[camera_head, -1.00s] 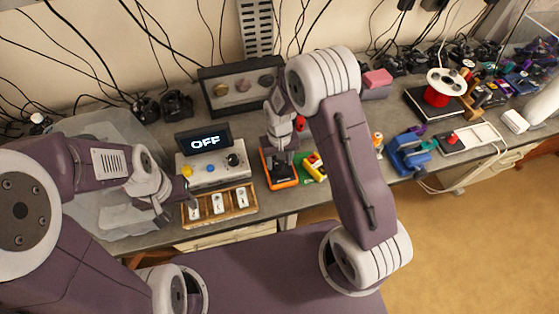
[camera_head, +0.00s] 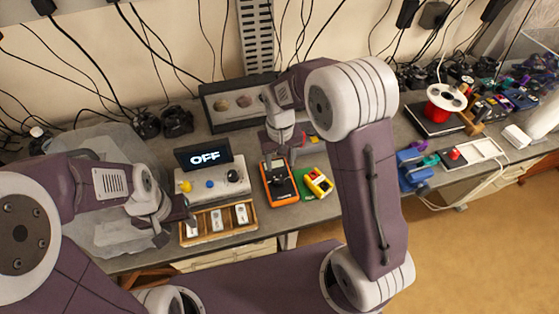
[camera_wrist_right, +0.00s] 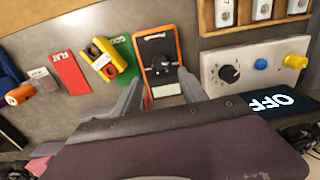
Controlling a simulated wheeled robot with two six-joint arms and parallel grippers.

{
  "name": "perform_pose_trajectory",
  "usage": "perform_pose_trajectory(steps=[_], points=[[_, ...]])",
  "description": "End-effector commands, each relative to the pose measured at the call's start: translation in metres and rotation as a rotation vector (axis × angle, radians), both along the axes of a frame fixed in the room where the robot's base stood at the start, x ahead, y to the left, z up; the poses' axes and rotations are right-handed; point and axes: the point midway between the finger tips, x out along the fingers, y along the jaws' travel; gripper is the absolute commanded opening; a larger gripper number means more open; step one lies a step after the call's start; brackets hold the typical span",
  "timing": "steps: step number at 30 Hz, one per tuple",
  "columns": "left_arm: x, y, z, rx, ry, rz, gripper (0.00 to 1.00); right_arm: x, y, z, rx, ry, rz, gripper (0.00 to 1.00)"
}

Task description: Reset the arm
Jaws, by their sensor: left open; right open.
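The grey control box (camera_head: 215,184) has yellow and blue buttons, a black knob (camera_head: 232,175) and a screen (camera_head: 203,155) reading OFF. The box also shows in the right wrist view (camera_wrist_right: 212,66), at the right. My right gripper (camera_head: 286,155) is open and empty, above and behind the orange-rimmed meter (camera_head: 279,184). The meter, with its dark dial, lies between my fingers' lines in the right wrist view (camera_wrist_right: 160,48). My left gripper (camera_head: 176,228) is open at the left end of the wooden tray (camera_head: 222,231), left of the control box. No separate arm to reset is clearly visible.
A yellow device (camera_head: 319,182) lies on a green card right of the meter. A black display case (camera_head: 238,103) stands behind. A clear plastic bin (camera_head: 98,220) is at the left. Blue clamps (camera_head: 412,170) and a red spool (camera_head: 446,97) stand further right.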

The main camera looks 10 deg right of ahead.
Motion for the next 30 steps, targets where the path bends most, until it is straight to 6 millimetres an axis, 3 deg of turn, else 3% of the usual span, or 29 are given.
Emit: perform_pose_trajectory(steps=[8,11,15,21,24,30], points=[[0.000,0.000,-0.002,0.000,0.000,0.000,0.49,0.001,-0.003,-0.001,0.001,-0.005,-0.009,0.50],[0.000,0.000,-0.010,0.000,0.000,0.000,0.49,0.003,-0.017,0.016,0.010,-0.055,-0.047,0.50],[0.000,0.000,-0.021,0.000,0.000,0.000,0.49,-0.052,-0.047,0.019,0.016,-0.073,-0.114,0.50],[0.000,0.000,-0.024,0.000,0.000,0.000,0.49,-0.128,-0.062,-0.005,0.020,-0.080,-0.114,0.50],[0.000,0.000,-0.023,0.000,0.000,0.000,0.49,-0.143,-0.061,-0.017,0.020,-0.075,-0.089,0.50],[0.000,0.000,-0.023,0.000,0.000,0.000,0.49,-0.136,-0.061,-0.016,0.020,-0.100,-0.072,0.50]])
